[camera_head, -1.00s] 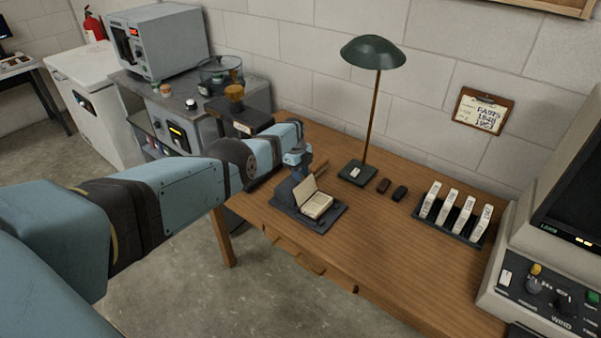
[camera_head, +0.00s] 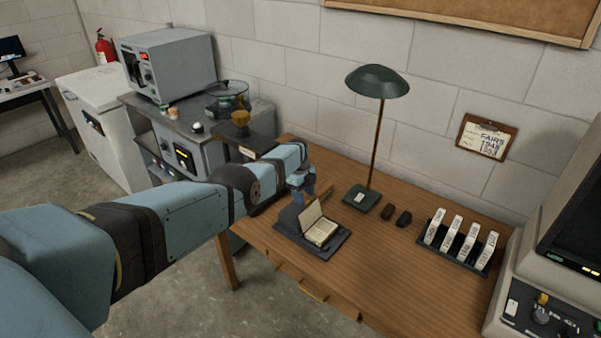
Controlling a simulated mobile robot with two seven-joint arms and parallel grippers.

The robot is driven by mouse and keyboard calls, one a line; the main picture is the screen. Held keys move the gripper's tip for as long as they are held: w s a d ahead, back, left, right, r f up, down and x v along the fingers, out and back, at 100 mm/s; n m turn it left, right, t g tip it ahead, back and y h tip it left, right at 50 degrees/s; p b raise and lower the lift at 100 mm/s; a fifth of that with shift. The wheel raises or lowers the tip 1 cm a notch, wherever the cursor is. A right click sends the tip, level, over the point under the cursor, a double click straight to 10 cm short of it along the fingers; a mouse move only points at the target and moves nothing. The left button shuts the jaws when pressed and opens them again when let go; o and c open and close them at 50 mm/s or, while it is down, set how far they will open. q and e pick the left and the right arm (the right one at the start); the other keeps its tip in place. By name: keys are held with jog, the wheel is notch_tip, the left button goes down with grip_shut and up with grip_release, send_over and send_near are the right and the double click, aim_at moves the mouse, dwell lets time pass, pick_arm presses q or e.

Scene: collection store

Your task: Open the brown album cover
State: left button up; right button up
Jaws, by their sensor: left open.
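A small album (camera_head: 321,232) with cream pages lies on a dark mat (camera_head: 327,252) at the left part of the wooden table. Its cover (camera_head: 309,217) stands up at a steep tilt from the left side of the page block, and its pale inner face shows. The outer face of the cover is turned away from view. My left gripper (camera_head: 299,192) is open, just above and behind the raised cover at the end of my blue arm. Its fingers are small here, and I cannot tell whether they touch the cover. My right gripper is not in view.
A rack of white boxes (camera_head: 459,243) and a grey machine (camera_head: 556,262) are at the right. The table front (camera_head: 378,285) is clear.

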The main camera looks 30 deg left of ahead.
pick_arm(q)
notch_tip(320, 180, up, 12)
jog(key=a+p, duration=0.2)
jog(key=shift+f+p, duration=0.25)
jog(key=shift+p, duration=0.15)
jog(key=shift+a, duration=0.1)
